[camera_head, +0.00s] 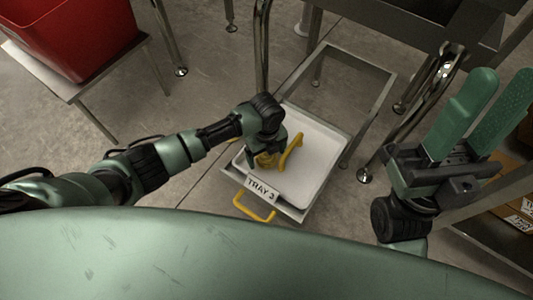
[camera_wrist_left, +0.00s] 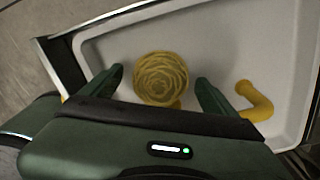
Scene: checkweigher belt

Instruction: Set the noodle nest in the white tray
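The noodle nest (camera_wrist_left: 160,78) is a round yellow coil. In the left wrist view it sits over the floor of the white tray (camera_wrist_left: 222,45), between the spread fingers of my left gripper (camera_wrist_left: 158,76), with a gap on each side. In the head view my left gripper (camera_head: 268,150) is low over the white tray (camera_head: 318,148) and mostly hides the nest (camera_head: 265,160). My right gripper (camera_head: 502,84) is raised at the right, open and empty.
A curved yellow piece (camera_head: 291,150) is in the tray beside the nest. The tray lies in a metal frame with a "TRAY 3" label (camera_head: 261,187) and a yellow handle (camera_head: 253,208). A red bin (camera_head: 75,35) stands on a side table. Metal legs stand around.

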